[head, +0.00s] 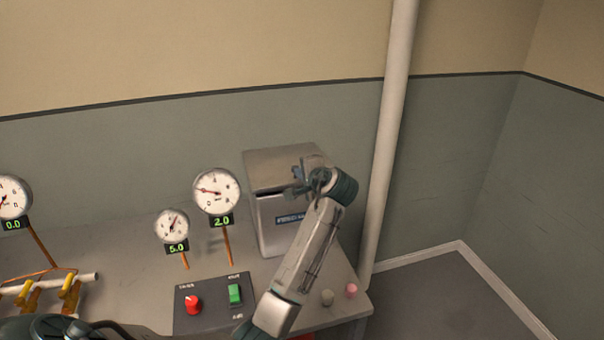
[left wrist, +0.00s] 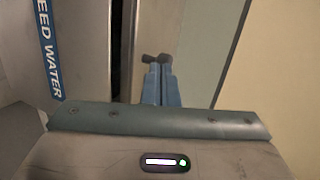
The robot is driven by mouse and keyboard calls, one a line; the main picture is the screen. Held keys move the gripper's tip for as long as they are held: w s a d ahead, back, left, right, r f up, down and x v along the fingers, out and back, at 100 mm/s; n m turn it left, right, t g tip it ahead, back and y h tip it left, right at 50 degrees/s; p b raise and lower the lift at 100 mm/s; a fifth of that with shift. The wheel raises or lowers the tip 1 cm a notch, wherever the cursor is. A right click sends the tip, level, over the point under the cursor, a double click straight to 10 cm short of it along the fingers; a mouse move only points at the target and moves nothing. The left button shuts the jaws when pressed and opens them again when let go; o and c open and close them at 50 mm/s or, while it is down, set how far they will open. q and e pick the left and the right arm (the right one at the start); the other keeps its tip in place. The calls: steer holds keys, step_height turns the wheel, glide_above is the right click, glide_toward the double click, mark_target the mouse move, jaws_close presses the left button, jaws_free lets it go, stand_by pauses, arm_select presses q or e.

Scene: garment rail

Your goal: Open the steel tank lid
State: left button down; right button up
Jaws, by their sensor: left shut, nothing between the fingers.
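The steel tank (head: 272,225) is a box with a blue label, standing at the back right of the bench. Its lid (head: 275,163) lies across the top. In the left wrist view the "FEED WATER" label (left wrist: 46,45) is at the upper left, and a dark seam runs beside the lid edge (left wrist: 132,45). My left gripper (head: 297,180) is at the lid's right front part; its fingers (left wrist: 158,62) are shut and empty, close to the lid edge. I cannot tell whether they touch it. My arm hides the tank's right front. My right gripper is not in view.
Gauges (head: 217,191) stand left of the tank. A control panel (head: 213,303) with a red knob and green switch is in front. Yellow-handled valves (head: 70,292) are at the left. A white vertical pipe (head: 388,150) rises right of the bench. Floor at the right is clear.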

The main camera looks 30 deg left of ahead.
mark_target(294, 158)
arm_select(q)
steer(key=w+a, duration=0.6)
steer(key=a, duration=0.1)
steer(key=shift+f, duration=0.1)
steer(key=shift+s+d, duration=0.1)
steer(key=shift+d, duration=0.1)
